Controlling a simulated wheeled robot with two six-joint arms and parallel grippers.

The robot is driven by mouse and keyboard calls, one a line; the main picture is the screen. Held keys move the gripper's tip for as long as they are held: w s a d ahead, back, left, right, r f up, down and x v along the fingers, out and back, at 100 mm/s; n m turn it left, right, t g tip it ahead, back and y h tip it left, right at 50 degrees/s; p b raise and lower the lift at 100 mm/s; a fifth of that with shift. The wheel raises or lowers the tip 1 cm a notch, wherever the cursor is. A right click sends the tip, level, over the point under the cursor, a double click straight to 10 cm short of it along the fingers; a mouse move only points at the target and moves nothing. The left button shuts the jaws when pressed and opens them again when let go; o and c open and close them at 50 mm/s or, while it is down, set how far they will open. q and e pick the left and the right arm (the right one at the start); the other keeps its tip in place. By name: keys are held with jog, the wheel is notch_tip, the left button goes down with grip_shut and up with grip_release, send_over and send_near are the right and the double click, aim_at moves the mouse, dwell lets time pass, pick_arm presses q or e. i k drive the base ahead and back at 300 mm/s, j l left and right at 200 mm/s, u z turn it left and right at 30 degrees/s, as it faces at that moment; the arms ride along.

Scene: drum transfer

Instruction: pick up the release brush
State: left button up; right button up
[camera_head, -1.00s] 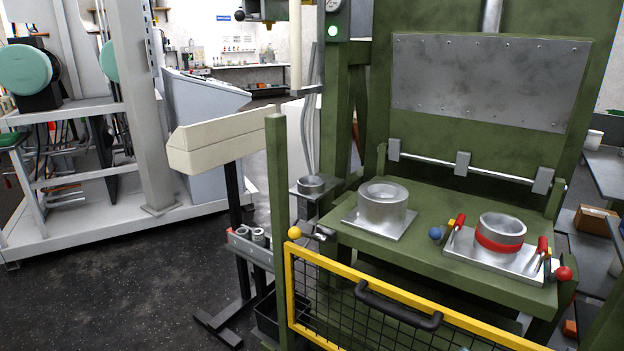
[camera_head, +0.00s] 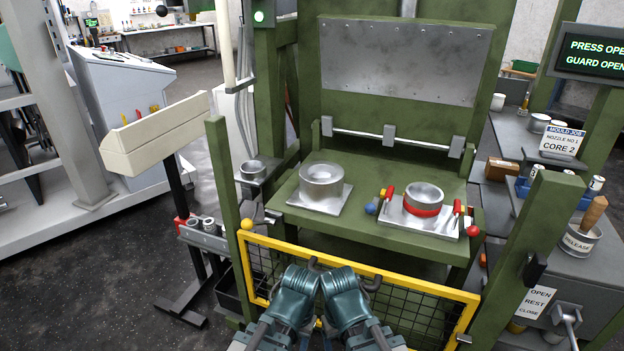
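The release brush (camera_head: 593,213) shows its wooden handle, standing tilted out of a grey tin (camera_head: 579,243) marked RELEASE at the right edge. Its lower end is hidden in the tin. My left gripper (camera_head: 296,282) and my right gripper (camera_head: 341,280) are close together at the bottom middle, in front of the yellow-framed guard. Both are well to the left of the brush. Their fingertips are not clear enough to show whether they are open or shut.
The green press table (camera_head: 380,238) holds a metal ring mould (camera_head: 320,181) and a red-banded cylinder (camera_head: 423,199). A yellow-framed mesh guard (camera_head: 415,284) stands in front. A green post (camera_head: 532,262) stands between my grippers and the tin. A sign reads OPEN REST CLOSE (camera_head: 535,301).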

aim_at(598, 205)
jog(key=z, duration=1.6)
jog(key=l+u, duration=0.25)
jog(key=i+j, duration=0.05)
jog(key=j, duration=0.05)
